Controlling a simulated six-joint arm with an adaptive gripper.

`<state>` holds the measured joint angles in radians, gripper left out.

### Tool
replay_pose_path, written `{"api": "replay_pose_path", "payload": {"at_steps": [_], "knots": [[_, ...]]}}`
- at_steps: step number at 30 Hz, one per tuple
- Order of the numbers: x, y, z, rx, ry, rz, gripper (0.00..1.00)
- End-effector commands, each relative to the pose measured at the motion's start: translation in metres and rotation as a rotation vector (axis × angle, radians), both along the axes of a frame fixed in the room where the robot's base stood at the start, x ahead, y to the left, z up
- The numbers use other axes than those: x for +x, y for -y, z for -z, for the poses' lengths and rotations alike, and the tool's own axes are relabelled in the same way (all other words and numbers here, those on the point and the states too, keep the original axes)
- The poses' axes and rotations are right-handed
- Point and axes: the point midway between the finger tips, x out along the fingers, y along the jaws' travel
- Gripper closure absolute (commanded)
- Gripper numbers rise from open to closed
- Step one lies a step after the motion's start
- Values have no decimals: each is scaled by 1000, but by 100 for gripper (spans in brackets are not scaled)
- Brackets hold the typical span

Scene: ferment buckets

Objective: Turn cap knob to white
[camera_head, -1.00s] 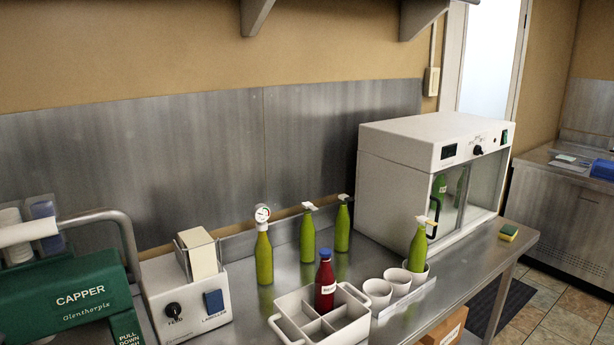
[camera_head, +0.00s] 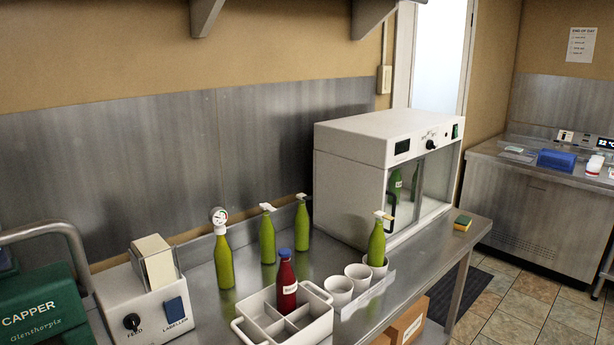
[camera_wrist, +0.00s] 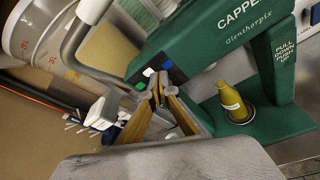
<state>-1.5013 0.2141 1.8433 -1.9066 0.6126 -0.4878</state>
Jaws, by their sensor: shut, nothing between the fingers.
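The green capper (camera_head: 32,312) shows only in part at the left edge of the head view. In the wrist view the capper (camera_wrist: 215,55) fills the upper middle. A dark panel on it carries green, white and blue swatches (camera_wrist: 149,72). My gripper (camera_wrist: 160,93) is shut and empty, with its fingertips close in front of this panel. The cap knob cannot be made out; the fingers cover the area below the swatches. I cannot tell whether they touch it or which colour it points to. My gripper is not in the head view.
A green bottle (camera_wrist: 234,102) stands upright in the capper. On the steel bench are a labeller (camera_head: 150,305), a divided carrier (camera_head: 258,328) with a red bottle (camera_head: 286,285), several green bottles, white cups (camera_head: 339,291) and a white cabinet (camera_head: 350,170).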

Motion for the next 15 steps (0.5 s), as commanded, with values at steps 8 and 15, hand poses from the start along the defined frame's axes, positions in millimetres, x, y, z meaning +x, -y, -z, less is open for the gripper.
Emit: {"api": "replay_pose_path", "payload": {"at_steps": [8, 15], "knots": [[-15, 15, -1, 1, 0, -2, 100], [-28, 27, -1, 1, 0, -2, 100]]}}
